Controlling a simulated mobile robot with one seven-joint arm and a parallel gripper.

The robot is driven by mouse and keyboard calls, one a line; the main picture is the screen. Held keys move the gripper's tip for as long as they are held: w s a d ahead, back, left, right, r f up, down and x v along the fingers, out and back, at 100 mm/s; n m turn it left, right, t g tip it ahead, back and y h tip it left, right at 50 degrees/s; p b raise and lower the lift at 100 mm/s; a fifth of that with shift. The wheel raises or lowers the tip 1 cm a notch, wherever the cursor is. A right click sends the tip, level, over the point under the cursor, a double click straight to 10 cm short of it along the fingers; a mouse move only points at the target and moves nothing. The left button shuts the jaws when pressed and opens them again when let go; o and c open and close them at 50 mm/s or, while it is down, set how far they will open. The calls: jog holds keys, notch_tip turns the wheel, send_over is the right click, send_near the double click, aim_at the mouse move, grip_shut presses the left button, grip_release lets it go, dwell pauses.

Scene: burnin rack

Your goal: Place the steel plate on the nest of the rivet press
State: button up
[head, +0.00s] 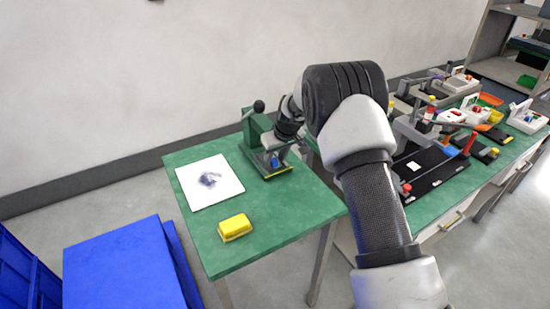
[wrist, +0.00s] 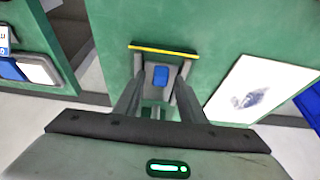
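The rivet press (head: 258,130) is green with a dark-knobbed lever and stands at the back right of the small green table. Its base has a yellow front edge, which also shows in the wrist view (wrist: 162,50). My gripper (head: 276,156) is low at the front of the press. In the wrist view my gripper (wrist: 159,82) has its two fingers apart, with a grey piece bearing a blue block (wrist: 160,76) between the tips. I cannot tell whether this piece is the steel plate or the nest, or whether the fingers touch it. No other steel plate is clearly visible.
A white sheet with a dark smudge (head: 195,190) lies left of the press. A yellow block (head: 235,227) is near the table's front. A blue bin (head: 125,270) stands at lower left. A crowded green bench (head: 435,210) is at right. The table's front right is clear.

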jog(key=s+d+r, duration=0.2)
jog(key=s+r, duration=0.1)
jog(key=r, duration=0.4)
jog(key=s+d+r+m, duration=0.1)
jog(key=s+d+r, duration=0.15)
jog(key=r, duration=0.35)
jog(key=s+d+r, duration=0.2)
jog(key=s+r, duration=0.1)
jog(key=r, duration=0.4)
jog(key=s+d+r+m+t, duration=0.1)
jog(key=s+d+r, duration=0.25)
jog(key=s, duration=0.25)
jog(key=s+d+r+m, duration=0.1)
jog(key=s+d+r, duration=0.2)
jog(key=s+r, duration=0.3)
jog(key=s+d+m+h, duration=0.1)
jog(key=s+d+m, duration=0.1)
jog(key=s, duration=0.9)
jog(key=s+d+f+m+t+h, duration=0.1)
jog(key=s+d, duration=0.4)
jog(key=s, duration=0.5)
jog(key=shift+s+f+m, duration=0.15)
jog(key=shift+s+m, duration=0.2)
jog(key=shift+m, duration=0.05)
